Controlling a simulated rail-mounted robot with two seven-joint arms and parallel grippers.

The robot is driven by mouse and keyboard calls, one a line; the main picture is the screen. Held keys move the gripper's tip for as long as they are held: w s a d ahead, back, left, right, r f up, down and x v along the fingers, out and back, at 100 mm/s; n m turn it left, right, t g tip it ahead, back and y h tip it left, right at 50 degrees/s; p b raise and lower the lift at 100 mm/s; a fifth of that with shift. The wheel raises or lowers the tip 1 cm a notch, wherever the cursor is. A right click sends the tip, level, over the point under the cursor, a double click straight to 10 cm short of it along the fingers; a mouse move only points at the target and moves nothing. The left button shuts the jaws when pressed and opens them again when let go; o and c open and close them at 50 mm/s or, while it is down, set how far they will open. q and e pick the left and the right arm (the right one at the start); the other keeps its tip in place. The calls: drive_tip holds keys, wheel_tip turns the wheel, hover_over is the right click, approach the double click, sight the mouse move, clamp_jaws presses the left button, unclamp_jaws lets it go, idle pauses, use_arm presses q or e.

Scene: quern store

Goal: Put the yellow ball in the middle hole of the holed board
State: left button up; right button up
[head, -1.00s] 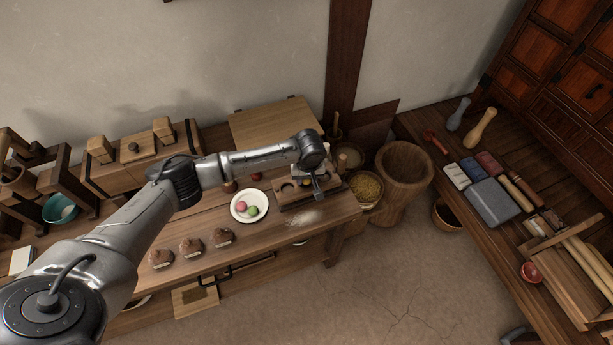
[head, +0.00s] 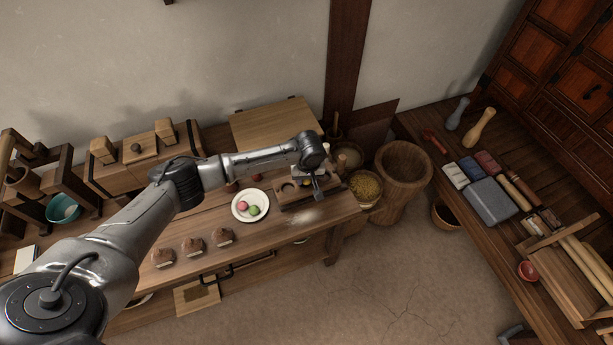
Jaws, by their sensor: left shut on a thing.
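The holed board (head: 290,204) is a dark wooden block near the right end of the long bench, with a round hole showing at its left. My left gripper (head: 313,189) points down over the middle to right part of the board. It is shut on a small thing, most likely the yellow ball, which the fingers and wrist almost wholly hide. I cannot tell whether the ball touches the hole. My right gripper is not in view.
A white plate (head: 237,214) with a pink and a green ball stands just left of the board. A basket of grain (head: 366,187) and a wooden tub (head: 402,165) stand right of the bench.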

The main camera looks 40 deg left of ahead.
use_arm(q)
drive_tip(key=o, duration=1)
wheel_tip(320, 180, up, 4)
drive_tip(key=p, duration=0.5)
drive_tip(key=shift+f, duration=0.1)
wheel_tip(320, 180, up, 2)
drive_tip(key=p, duration=0.3)
drive_tip(key=shift+p, duration=0.35)
idle(0.4)
